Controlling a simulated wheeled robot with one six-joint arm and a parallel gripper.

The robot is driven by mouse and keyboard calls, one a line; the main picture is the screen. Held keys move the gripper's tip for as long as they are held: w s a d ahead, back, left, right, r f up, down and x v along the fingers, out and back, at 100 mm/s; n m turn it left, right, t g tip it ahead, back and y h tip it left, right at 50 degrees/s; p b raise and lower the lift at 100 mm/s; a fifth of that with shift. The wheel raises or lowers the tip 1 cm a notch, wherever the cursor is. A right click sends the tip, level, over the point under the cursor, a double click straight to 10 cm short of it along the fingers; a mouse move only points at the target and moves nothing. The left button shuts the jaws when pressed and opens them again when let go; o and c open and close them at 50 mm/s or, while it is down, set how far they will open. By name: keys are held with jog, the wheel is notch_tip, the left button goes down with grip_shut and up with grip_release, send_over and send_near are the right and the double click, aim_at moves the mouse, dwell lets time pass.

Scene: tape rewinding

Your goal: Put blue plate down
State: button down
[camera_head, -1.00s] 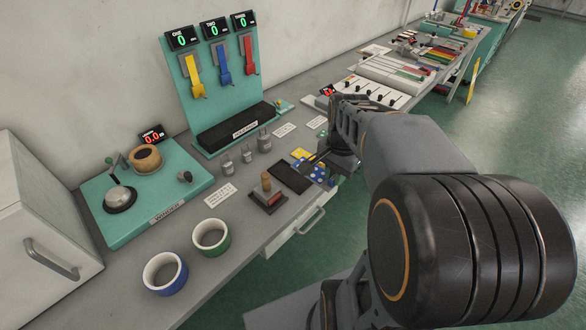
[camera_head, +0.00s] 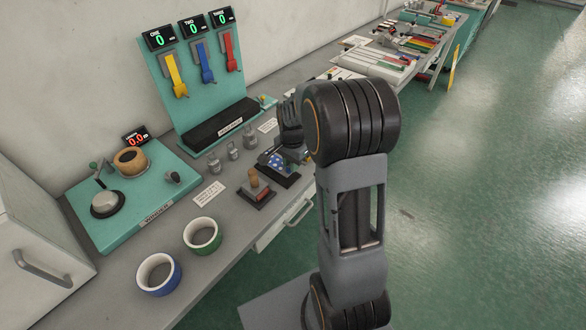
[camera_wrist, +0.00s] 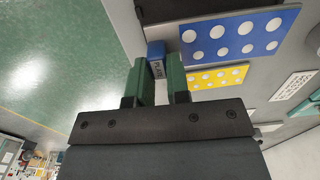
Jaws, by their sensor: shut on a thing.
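The blue plate (camera_wrist: 240,34), with white round spots, shows at the top of the wrist view. My gripper (camera_wrist: 160,68) has its green fingers closed around a small blue tab marked PLATE, beside the plate's left end. In the head view, the blue plate (camera_head: 277,162) is at the black pad (camera_head: 282,181) on the bench. I cannot tell whether it touches the pad. My gripper (camera_head: 293,151) is largely hidden there by my arm. A yellow plate (camera_wrist: 217,77) with white spots shows below the blue one in the wrist view.
The teal rewinder (camera_head: 130,190) is at left. The bench's front edge and drawer (camera_head: 285,222) are close.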

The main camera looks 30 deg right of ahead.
jog(key=shift+f, duration=1.5)
jog(key=shift+f, duration=0.15)
jog(key=c, duration=1.1)
grip_release()
notch_tip(320, 180, up, 12)
jog(key=shift+f, duration=0.25)
jog(key=s+a+r+n+t, duration=0.1)
jog(key=s+a+n+t, duration=0.1)
jog(key=s+a+n, duration=0.2)
jog(key=s+a+r+n+t, duration=0.1)
jog(key=s+a+r+n, duration=0.1)
jog(key=s+a+n, duration=0.3)
jog(key=s+n, duration=0.4)
jog(key=s, duration=0.3)
jog(key=shift+r+t, duration=0.2)
jog(key=shift+t, duration=0.2)
